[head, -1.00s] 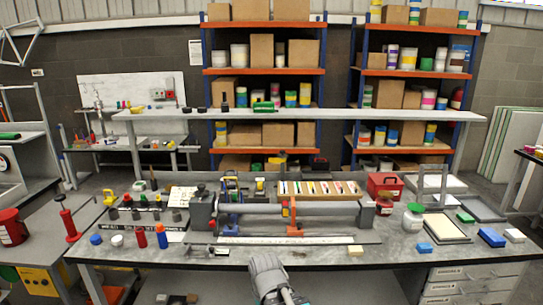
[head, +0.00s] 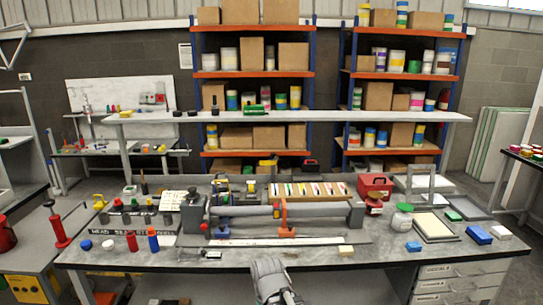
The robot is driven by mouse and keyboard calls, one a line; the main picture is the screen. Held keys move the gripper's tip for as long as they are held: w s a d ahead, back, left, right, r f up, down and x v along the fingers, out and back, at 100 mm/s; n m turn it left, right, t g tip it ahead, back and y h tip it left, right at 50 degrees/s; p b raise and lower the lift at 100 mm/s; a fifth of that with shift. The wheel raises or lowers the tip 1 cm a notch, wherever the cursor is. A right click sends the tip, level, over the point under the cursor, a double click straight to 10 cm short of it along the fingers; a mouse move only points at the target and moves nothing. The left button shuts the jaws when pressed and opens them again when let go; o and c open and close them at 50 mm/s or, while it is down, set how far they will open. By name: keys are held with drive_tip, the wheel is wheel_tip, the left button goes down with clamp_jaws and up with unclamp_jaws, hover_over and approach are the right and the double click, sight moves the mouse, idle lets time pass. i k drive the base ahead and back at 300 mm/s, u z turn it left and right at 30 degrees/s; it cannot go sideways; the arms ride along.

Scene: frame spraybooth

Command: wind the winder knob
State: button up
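A long grey roller (head: 265,210) lies across the bench between two dark grey end blocks. A dark knob (head: 193,193) stands on top of the left end block (head: 193,215); I cannot tell for sure that it is the winder knob. My gripper (head: 266,265) is at the bottom middle, in front of the bench's front edge, apart from the roller and the knob. Its fingers are not clear enough to tell open from shut.
A pale yellow block (head: 345,250) lies near the front. The front strip is mostly clear.

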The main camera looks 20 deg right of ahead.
sight(273, 157)
drive_tip(key=z, duration=0.05)
drive_tip(key=i, duration=0.9)
